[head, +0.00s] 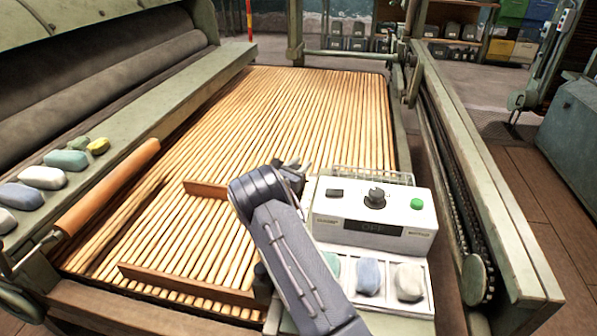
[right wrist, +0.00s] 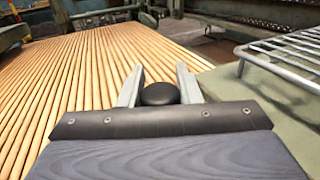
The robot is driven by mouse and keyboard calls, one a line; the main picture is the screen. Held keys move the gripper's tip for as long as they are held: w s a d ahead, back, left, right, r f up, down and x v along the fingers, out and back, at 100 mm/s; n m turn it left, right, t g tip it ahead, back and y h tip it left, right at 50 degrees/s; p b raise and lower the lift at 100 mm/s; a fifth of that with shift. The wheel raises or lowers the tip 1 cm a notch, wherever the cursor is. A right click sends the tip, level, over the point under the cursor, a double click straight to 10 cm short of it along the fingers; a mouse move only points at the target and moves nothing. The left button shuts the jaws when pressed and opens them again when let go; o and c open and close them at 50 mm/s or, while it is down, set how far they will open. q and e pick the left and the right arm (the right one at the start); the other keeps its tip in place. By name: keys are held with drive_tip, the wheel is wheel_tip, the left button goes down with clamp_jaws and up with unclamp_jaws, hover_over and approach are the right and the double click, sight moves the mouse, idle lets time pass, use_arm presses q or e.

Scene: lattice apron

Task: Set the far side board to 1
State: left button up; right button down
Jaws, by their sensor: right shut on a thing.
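The far side board (head: 205,189) is a brown wooden strip lying across the slatted lattice (head: 300,120). Its right part is hidden behind my right arm. My right gripper (head: 297,168) is at the lattice's right edge, beyond the white control box. In the right wrist view its two pale fingers are shut on a round black knob (right wrist: 160,94). Whether that knob joins the far board is hidden. The near side board (head: 185,283) is a longer brown strip closer to me. No number scale is readable. My left gripper is not in view.
The control box (head: 400,234) has a dial, a green button and a display reading OFF. A wire rack (right wrist: 290,55) stands close right of my right gripper. Several stones lie on the left ledge and in a white tray (head: 388,298). An orange roller (head: 108,188) lies left.

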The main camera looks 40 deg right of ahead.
drive_tip(key=c, duration=1.5)
unclamp_jaws()
drive_tip(key=shift+w+d+r, duration=0.1)
drive_tip(key=o, duration=0.4)
drive_tip(key=shift+d, duration=0.1)
drive_tip(key=shift+o, duration=0.2)
drive_tip(key=p+v, duration=0.1)
drive_tip(key=v, duration=0.7)
